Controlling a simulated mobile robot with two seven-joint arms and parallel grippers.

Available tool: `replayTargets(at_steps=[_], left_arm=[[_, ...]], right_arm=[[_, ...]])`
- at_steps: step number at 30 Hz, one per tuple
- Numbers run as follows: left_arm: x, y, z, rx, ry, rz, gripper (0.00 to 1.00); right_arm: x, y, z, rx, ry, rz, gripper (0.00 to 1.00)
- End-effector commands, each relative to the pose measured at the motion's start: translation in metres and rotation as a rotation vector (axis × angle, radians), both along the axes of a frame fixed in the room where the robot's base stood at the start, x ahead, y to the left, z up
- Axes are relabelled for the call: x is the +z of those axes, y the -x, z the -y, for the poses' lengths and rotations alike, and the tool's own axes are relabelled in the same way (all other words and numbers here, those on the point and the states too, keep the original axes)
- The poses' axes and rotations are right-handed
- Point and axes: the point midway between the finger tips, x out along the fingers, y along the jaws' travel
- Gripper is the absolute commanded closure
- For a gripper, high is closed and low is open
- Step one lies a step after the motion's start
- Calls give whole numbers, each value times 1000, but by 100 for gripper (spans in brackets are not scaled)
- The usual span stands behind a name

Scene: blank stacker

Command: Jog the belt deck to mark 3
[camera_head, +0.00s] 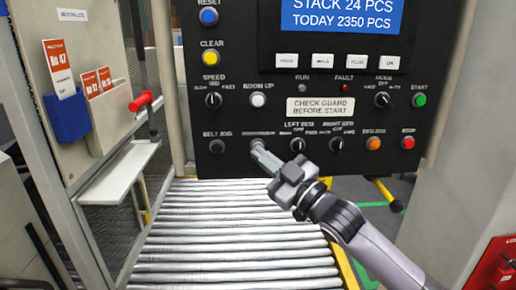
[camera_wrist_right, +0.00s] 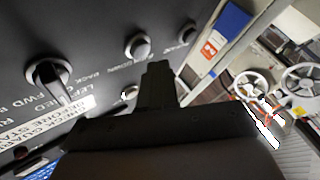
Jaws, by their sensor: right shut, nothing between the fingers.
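The dark round belt jog button (camera_head: 217,147) sits at the lower left of the black control panel (camera_head: 240,120). My right gripper (camera_head: 259,150) is shut and empty, its tip pointing at the panel just right of that button. It overlaps the neighbouring button (camera_head: 256,144), whose label is hard to read; I cannot tell whether they touch. In the right wrist view the shut fingers (camera_wrist_right: 157,85) stand before the panel, with round buttons beyond them. The roller deck (camera_head: 235,250) runs below the panel. No mark 3 is readable. My left gripper is out of view.
The panel also carries a left bed switch (camera_head: 297,145), a green start button (camera_head: 419,100) and a red button (camera_head: 408,142). A blue card holder (camera_head: 68,118), a small shelf (camera_head: 118,172) and a red-handled lever (camera_head: 143,100) stand at left.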

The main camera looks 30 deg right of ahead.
Motion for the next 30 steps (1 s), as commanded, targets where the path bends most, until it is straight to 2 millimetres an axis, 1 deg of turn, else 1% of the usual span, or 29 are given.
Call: replayTargets(at_steps=[20, 30], left_arm=[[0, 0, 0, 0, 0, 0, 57], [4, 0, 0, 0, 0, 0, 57]], right_arm=[[0, 0, 0, 0, 0, 0, 100], [0, -7, 5, 0, 0, 0, 100]])
